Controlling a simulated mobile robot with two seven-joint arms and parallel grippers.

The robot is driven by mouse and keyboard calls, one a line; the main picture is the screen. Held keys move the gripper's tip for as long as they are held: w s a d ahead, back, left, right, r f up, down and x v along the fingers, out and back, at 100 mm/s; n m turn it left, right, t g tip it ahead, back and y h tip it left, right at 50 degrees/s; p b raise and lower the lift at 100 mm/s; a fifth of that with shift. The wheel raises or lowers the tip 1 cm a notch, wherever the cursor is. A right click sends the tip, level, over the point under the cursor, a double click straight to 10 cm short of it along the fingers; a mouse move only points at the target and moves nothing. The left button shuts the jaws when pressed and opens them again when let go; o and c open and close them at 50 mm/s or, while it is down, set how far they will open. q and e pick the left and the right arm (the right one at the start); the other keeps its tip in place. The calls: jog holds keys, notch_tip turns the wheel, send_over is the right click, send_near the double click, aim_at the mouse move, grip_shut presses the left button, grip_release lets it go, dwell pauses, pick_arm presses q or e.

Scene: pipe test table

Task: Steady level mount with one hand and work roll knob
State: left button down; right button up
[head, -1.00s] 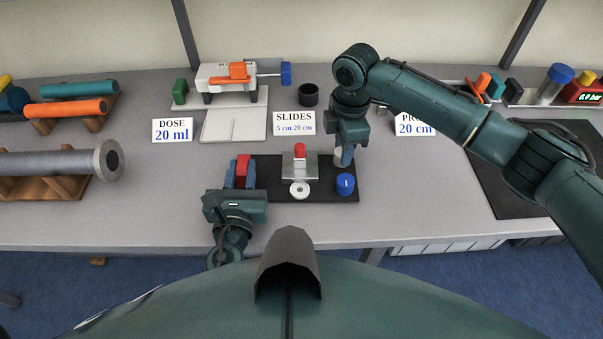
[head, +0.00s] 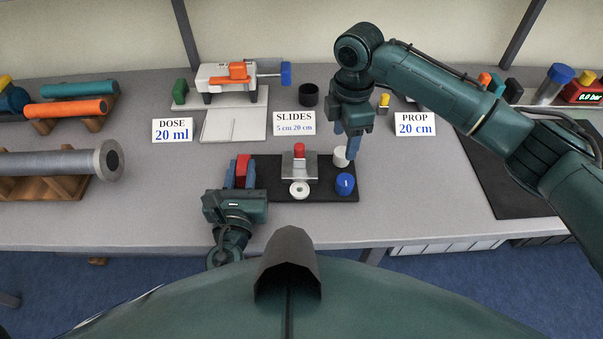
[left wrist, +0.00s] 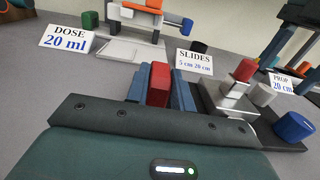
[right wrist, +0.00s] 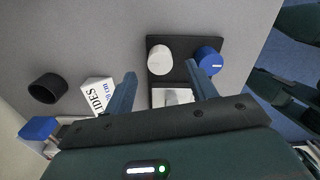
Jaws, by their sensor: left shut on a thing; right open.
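The level mount is a black base plate (head: 320,190) with a silver block (head: 299,168), a red cap on top and a round white level (head: 299,190) in front. A white knob (head: 340,157) and a blue knob (head: 345,184) stand at its right end. My left gripper (head: 241,173) is shut on a red block (head: 243,168) at the plate's left end; the left wrist view also shows this block (left wrist: 159,85) between the fingers. My right gripper (head: 346,146) is open above the white knob, which shows beyond the fingertips in the right wrist view (right wrist: 160,58).
A SLIDES card (head: 294,123) and a black cup (head: 308,95) stand behind the plate. A PROP card (head: 415,124) is behind right, with a dark mat (head: 500,190) beyond my right arm. A grey cylinder (head: 60,163) lies on a wooden rack at left. The table in front is clear.

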aim_at(343, 152)
notch_tip(343, 152, up, 12)
jog(key=shift+f, duration=0.2)
dwell(0.4)
pick_arm(q)
jog(key=c, duration=1.1)
grip_release()
jog(key=shift+r, duration=0.1)
